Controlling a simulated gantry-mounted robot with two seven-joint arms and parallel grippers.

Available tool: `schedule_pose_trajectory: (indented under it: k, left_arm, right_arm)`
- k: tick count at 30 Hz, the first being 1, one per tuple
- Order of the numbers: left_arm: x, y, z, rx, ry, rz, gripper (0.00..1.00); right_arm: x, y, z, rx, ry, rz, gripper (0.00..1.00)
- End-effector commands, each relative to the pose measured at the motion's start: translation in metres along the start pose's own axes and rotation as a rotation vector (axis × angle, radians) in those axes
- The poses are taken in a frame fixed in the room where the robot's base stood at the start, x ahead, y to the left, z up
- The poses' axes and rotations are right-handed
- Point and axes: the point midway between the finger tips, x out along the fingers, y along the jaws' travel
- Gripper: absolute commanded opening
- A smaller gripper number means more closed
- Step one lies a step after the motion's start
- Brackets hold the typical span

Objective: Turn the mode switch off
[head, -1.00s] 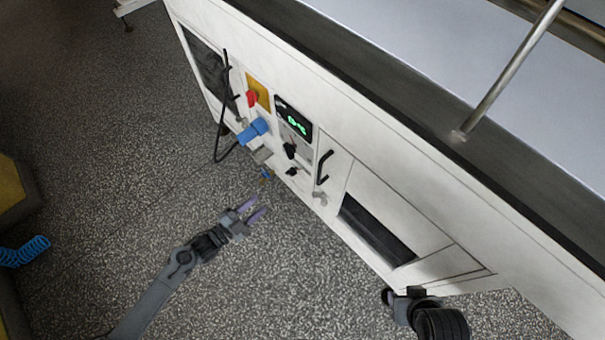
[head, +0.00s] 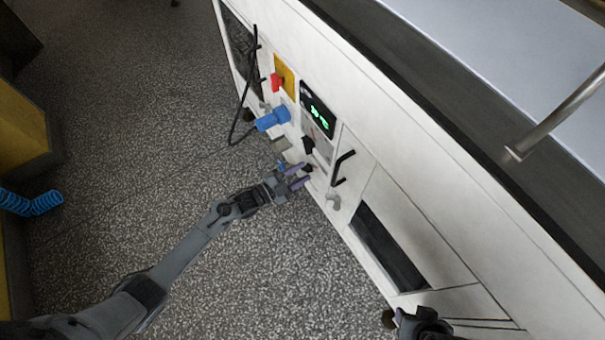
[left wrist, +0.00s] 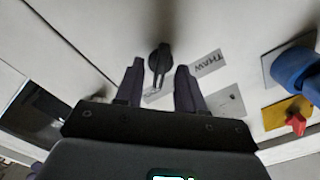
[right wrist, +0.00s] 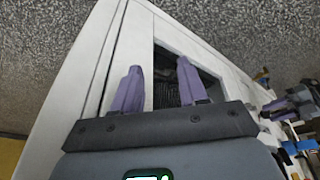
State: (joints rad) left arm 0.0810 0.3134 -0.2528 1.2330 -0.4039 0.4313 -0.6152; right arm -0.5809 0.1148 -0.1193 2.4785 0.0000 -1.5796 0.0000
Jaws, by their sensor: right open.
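A black rotary knob (left wrist: 160,60) on the white machine front appears to be the mode switch. In the left wrist view its bar points down in the picture, and a label reading THAW (left wrist: 207,63) sits right of it. My left gripper (head: 303,176) is open in front of the panel. In the left wrist view its fingers (left wrist: 157,73) stand either side of the knob's bar; contact cannot be told. In the head view the lower black knob (head: 308,167) is partly hidden by the fingers.
Another black knob (head: 308,146) sits above the left fingers. Near it are a blue connector (head: 272,119), a red knob on a yellow plate (head: 284,75), a green display (head: 318,115) and a black handle (head: 343,167). A dark cable hangs left.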

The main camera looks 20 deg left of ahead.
Motion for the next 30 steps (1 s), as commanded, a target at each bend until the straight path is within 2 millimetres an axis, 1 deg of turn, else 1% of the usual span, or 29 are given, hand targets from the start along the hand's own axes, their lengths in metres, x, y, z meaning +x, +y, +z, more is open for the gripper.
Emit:
schedule_pose_trajectory:
  k: [1, 5, 14, 17, 21, 30]
  left_arm:
    - [0.0045, 0.0013, 0.0007, -0.001, 0.002, -0.001, 0.38]
    - [0.0106, 0.0004, -0.0004, 0.000, 0.001, 0.000, 0.38]
    - [0.0118, 0.0000, -0.0009, 0.000, 0.001, 0.000, 0.38]
    - [0.0117, 0.0000, -0.0008, 0.000, 0.001, 0.000, 0.24]
    - [0.0115, 0.0000, -0.0006, 0.000, 0.000, 0.000, 0.03]
    - [0.0114, -0.0010, -0.0013, -0.039, 0.000, 0.000, 0.03]
  right_arm:
    - [0.0035, 0.0001, 0.0012, -0.001, 0.000, 0.001, 0.43]
    - [0.0051, 0.0007, 0.0019, -0.004, 0.000, 0.003, 0.43]
    - [0.0045, 0.0021, 0.0019, -0.010, 0.000, 0.008, 0.43]
    - [0.0045, 0.0020, 0.0018, -0.010, 0.000, 0.007, 0.43]
    - [0.0044, 0.0015, 0.0016, -0.009, 0.001, 0.006, 0.43]
    - [0.0004, 0.0000, -0.0002, -0.002, 0.002, 0.001, 0.43]
